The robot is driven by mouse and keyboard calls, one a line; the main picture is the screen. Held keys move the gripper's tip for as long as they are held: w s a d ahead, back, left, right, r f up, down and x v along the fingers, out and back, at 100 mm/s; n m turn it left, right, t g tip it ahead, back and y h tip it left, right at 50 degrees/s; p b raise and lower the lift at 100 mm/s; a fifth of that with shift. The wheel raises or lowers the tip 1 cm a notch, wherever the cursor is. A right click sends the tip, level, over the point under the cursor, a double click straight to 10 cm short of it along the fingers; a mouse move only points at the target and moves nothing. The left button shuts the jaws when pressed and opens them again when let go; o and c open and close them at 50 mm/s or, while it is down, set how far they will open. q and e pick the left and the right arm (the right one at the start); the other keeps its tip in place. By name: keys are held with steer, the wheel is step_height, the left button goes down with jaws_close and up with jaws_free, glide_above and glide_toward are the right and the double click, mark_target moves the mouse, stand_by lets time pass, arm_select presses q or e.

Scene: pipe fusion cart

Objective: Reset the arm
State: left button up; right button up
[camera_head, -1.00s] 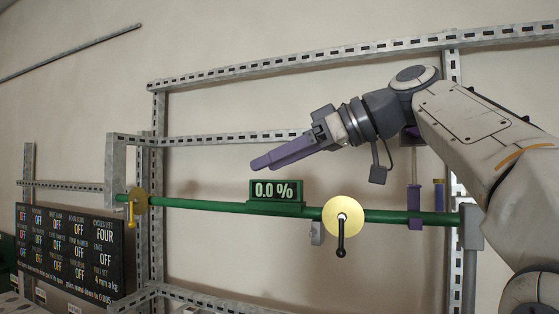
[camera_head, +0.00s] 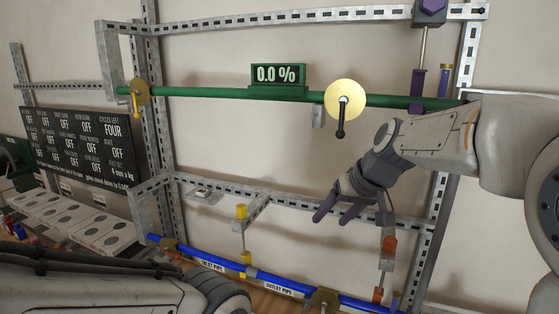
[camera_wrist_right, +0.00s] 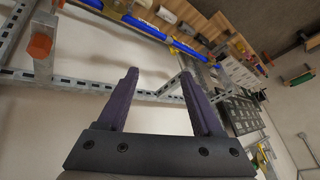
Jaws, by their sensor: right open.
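My right arm comes in from the right in the head view. Its gripper (camera_head: 333,212) has purple fingers and hangs in front of the rack's middle rail, below the green pipe (camera_head: 210,92). In the right wrist view the right gripper (camera_wrist_right: 165,85) is open, its two fingers apart with nothing between them. The right gripper appears clear of the blue pipe (camera_head: 215,261), which runs below it. A dark arm part of mine fills the lower left of the head view. My left gripper does not show.
The metal rack (camera_head: 300,195) stands close in front. A black status board (camera_head: 80,140) and white boxes (camera_head: 75,217) are at left.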

steer(key=s+d+f+m+g+h, duration=0.1)
steer(key=s+d+f+h, duration=0.15)
steer(key=s+f, duration=0.65)
steer(key=s+d+f+g+h, duration=0.15)
steer(key=s+d+f, duration=0.25)
steer(key=s+f, duration=0.5)
steer(key=s+a+f+n+g+y+b, duration=0.1)
steer(key=s+a+f+n+b, duration=0.5)
steer(key=s+a+f+b, duration=0.6)
step_height(320, 180, down, 3)
steer(key=a+g+b, duration=0.1)
steer(key=b, duration=0.6)
steer(key=shift+s+a+n+g, duration=0.15)
steer(key=shift+a+n+g, duration=0.05)
steer(key=shift+n+g, duration=0.2)
